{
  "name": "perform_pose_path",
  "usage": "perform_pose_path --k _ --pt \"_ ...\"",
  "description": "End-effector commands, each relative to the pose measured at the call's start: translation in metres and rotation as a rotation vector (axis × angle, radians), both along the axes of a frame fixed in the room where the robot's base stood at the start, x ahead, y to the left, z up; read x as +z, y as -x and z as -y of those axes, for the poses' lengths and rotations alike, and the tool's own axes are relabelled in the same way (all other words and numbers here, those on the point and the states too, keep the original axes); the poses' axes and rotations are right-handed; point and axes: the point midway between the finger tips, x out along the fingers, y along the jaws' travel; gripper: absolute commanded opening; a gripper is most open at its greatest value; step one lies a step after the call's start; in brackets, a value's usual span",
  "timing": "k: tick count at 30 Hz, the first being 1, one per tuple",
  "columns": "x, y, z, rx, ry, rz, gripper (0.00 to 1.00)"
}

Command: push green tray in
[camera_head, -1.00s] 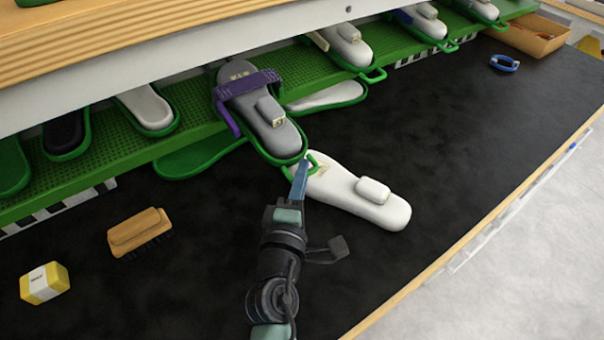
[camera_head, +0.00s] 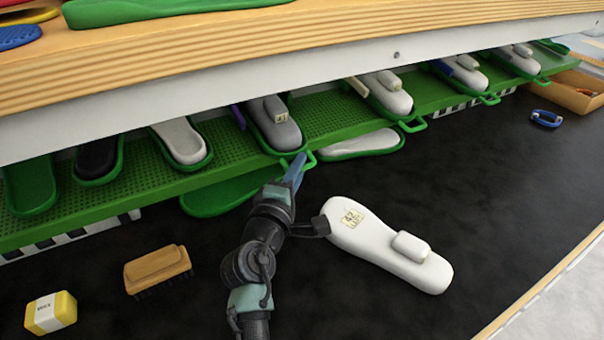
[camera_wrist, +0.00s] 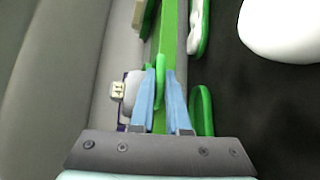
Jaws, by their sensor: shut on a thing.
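The green tray (camera_head: 312,160) holds a grey insole form (camera_head: 274,122) with a small labelled block on it. It sits on the green perforated shelf, its back part under the white-edged wooden ledge. My gripper (camera_head: 297,167) is at the tray's front handle loop. In the wrist view the blue fingers (camera_wrist: 159,85) are closed around the green loop (camera_wrist: 160,68). The grey form (camera_wrist: 132,92) shows beside the left finger. The purple strap (camera_head: 238,117) shows only in part at the tray's left side; the rest is hidden under the ledge.
A white insole form (camera_head: 385,240) lies on the black table right of my arm. A wooden brush (camera_head: 158,266) and a yellow-white block (camera_head: 50,313) lie at left. Other trays line the shelf on both sides. Two more green trays sit lower, below the shelf edge.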

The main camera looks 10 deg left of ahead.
Motion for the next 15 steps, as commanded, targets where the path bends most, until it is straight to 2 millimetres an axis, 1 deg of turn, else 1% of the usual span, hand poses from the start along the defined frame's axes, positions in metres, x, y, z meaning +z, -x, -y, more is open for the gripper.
perform_pose_path --k 1,4,5,6,15 --pt "0.0030 -0.0002 -0.0041 0.009 0.001 0.007 0.00" --pt "0.0033 -0.0001 -0.0043 0.010 0.001 0.008 0.00" --pt "0.0034 -0.0001 -0.0043 0.010 0.001 0.008 0.19" --pt "0.0035 0.0000 -0.0044 0.010 0.001 0.009 0.26" --pt "0.0051 0.0013 -0.0054 0.012 0.000 0.012 0.26"
